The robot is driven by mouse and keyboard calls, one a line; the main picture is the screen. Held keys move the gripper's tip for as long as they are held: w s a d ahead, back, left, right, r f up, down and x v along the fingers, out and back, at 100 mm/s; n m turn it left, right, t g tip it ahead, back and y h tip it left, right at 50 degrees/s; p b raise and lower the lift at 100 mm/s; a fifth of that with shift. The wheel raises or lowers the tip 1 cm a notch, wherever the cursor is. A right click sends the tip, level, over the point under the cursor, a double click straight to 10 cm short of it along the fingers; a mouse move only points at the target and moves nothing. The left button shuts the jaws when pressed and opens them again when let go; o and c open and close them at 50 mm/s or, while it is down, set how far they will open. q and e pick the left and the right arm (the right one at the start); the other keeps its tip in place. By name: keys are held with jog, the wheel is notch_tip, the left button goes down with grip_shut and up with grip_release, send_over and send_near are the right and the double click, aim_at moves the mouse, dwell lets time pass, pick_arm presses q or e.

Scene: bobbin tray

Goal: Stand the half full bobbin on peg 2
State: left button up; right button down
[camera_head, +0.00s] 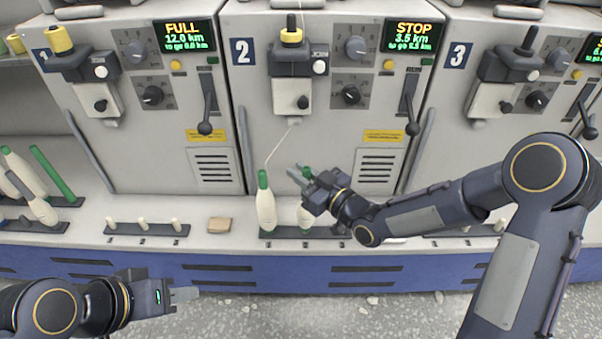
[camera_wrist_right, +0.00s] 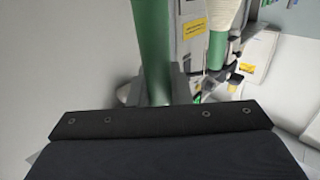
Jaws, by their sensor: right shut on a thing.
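My right gripper (camera_head: 305,179) is shut on the green upper part of a bobbin (camera_head: 305,216) with pale yarn below. In the right wrist view its green tube (camera_wrist_right: 152,45) stands between the fingers. It looks upright at the right part of the dark peg rail (camera_head: 285,233) before machine 2; whether its foot is seated on a peg is hidden. A second pale bobbin with a green tip (camera_head: 265,207) stands left of it on that rail, a thread reaching its top. My left gripper (camera_head: 184,294) is empty, low at front left; its finger gap is unclear.
A rail with empty pegs (camera_head: 146,229) is before machine 1, with a tan block (camera_head: 219,225) beside it. Several bobbins lean in a rack (camera_head: 35,227) at far left. Machine 2's display (camera_head: 413,37) reads STOP, 3.5 km. Machine fronts stand close behind the shelf.

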jog(key=shift+f+b, duration=0.65)
jog(key=c, duration=1.6)
grip_release()
jog(key=v, duration=1.1)
jog(key=shift+b, duration=0.45)
jog(key=shift+r, duration=0.1)
